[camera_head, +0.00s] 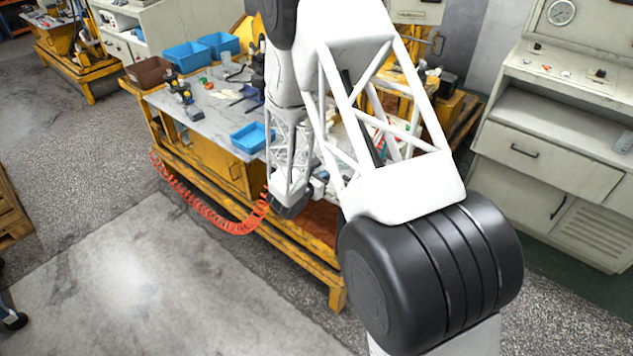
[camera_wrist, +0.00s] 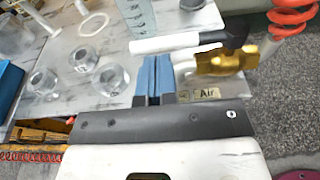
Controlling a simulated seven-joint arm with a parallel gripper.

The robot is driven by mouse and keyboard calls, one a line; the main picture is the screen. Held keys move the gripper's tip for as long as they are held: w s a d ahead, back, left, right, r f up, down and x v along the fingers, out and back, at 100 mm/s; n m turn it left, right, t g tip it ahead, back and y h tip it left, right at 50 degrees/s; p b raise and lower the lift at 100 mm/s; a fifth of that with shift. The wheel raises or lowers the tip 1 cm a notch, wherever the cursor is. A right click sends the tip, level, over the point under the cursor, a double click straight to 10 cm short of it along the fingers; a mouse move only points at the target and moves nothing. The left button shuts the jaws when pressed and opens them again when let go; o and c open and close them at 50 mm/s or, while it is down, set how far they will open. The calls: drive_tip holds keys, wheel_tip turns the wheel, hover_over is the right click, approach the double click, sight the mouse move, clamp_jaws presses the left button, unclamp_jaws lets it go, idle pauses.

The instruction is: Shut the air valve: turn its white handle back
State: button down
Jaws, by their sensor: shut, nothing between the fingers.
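The air valve's white handle (camera_wrist: 165,43) lies nearly level across the upper middle of the wrist view. Its right end joins a black lever piece (camera_wrist: 236,31) above the brass valve body (camera_wrist: 224,62). An "Air" label (camera_wrist: 208,93) is on the edge below the valve. My gripper (camera_wrist: 153,62) has its blue fingers together, with nothing between them. The fingertips appear just below the handle's left half in the picture; I cannot tell whether they touch it. In the head view my arm hides the valve and handle.
An orange coiled hose (camera_wrist: 290,18) is near the valve at right. In the head view, blue bins (camera_head: 187,56) stand on the yellow-framed workbench (camera_head: 165,103); open floor lies in front.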

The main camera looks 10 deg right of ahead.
drive_tip(key=shift+x, duration=1)
drive_tip(key=shift+w, duration=0.1)
